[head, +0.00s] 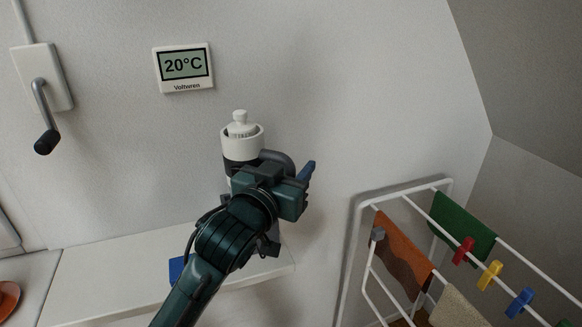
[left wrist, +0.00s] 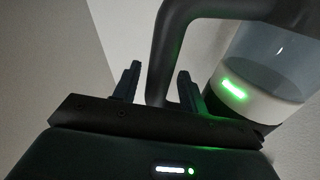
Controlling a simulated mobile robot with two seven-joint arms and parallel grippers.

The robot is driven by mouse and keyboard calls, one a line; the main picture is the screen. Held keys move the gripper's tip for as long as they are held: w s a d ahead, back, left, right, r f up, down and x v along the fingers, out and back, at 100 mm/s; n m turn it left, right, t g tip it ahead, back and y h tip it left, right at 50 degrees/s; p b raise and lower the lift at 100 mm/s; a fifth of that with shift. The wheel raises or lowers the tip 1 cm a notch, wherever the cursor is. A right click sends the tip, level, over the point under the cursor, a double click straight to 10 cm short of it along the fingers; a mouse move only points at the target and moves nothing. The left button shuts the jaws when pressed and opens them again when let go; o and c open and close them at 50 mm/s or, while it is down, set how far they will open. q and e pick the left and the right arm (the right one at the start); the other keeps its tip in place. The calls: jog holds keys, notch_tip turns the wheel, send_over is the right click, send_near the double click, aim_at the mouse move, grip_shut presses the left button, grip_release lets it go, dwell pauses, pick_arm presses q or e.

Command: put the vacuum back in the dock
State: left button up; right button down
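The handheld vacuum (head: 242,146) stands upright against the wall in the head view, with a white top and a dark looped handle (head: 279,158). My left gripper (head: 290,192) is in front of it and hides much of its lower body. In the left wrist view, the fingers of my left gripper (left wrist: 159,72) are apart, with the dark handle (left wrist: 168,42) showing between them. Gaps remain on both sides, so it is not clamped. The vacuum's clear bin and white band with a green light (left wrist: 234,89) are at the right. I cannot make out the dock. My right gripper is out of view.
A white shelf (head: 95,285) runs along the wall below, with a blue item (head: 177,268) partly behind my arm. A drying rack (head: 362,230) with cloths and pegs stands at the right. A crank box (head: 42,80) and thermometer display (head: 183,68) are on the wall.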

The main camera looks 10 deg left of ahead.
pick_arm(q)
jog(key=shift+o, duration=0.2)
jog(key=shift+f, duration=0.25)
jog(key=s+a+p, duration=0.2)
jog(key=s+p, duration=0.4)
jog(key=s, duration=0.7)
jog(key=shift+a+r+p, duration=0.15)
jog(key=shift+a+p, duration=0.15)
jog(key=shift+a, duration=0.05)
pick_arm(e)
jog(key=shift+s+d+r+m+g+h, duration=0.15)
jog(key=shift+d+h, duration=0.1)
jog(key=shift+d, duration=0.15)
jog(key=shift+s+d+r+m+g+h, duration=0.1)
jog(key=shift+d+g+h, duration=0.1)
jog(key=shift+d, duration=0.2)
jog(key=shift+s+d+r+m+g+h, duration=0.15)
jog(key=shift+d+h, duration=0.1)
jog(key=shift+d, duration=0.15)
pick_arm(q)
jog(key=shift+w, duration=0.1)
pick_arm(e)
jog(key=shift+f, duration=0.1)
